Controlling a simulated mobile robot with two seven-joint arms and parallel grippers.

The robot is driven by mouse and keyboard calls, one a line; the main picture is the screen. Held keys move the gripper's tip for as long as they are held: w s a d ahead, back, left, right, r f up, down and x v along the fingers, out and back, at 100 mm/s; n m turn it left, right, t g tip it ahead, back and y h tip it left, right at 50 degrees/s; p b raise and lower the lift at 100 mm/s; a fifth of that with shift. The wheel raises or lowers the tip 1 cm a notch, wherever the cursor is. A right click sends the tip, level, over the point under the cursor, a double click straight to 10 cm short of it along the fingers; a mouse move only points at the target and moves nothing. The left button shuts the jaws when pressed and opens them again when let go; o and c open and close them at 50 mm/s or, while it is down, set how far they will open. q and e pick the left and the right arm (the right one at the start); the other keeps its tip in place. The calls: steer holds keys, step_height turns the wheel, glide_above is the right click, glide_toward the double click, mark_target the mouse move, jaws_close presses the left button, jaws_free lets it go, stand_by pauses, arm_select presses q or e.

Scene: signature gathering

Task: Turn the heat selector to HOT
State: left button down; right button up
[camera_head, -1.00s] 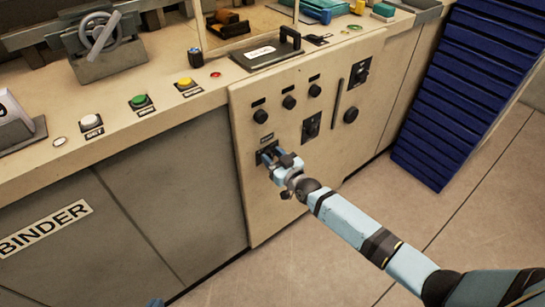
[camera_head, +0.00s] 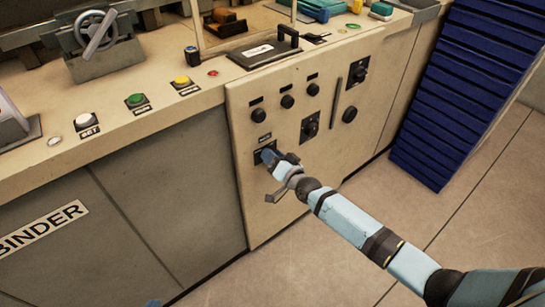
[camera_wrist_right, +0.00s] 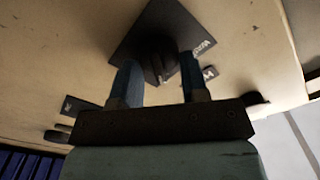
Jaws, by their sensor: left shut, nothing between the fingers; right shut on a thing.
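The heat selector shows in the right wrist view as a dark knob (camera_wrist_right: 158,60) on a black square plate with small, hard-to-read lettering. In the head view its plate (camera_head: 258,157) is at the lower left of the cream control panel, partly hidden by my gripper. My right gripper (camera_head: 269,156) is at this plate, its two blue fingers (camera_wrist_right: 157,78) on either side of the knob and shut on it. I cannot read where the knob points. Of my left gripper (camera_head: 152,303), only a small blue part shows at the bottom edge of the head view; it is shut.
The control panel (camera_head: 285,205) carries several round black knobs above and another plated selector (camera_head: 309,126) to the right. Coloured buttons (camera_head: 136,100) and a handled plate (camera_head: 264,52) are on the counter above. Blue slatted stacks (camera_head: 455,90) stand to the right. The floor before the panel is clear.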

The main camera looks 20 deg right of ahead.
stand_by(0.4)
steer(key=o, duration=0.9)
steer(key=shift+c, duration=0.2)
arm_select(q)
steer(key=shift+s+a+r+p, duration=0.1)
steer(key=shift+a+p, duration=0.1)
steer(key=shift+p, duration=0.75)
arm_select(e)
steer(key=v, duration=1.3)
steer(key=shift+s, duration=0.4)
steer(key=shift+d, duration=0.1)
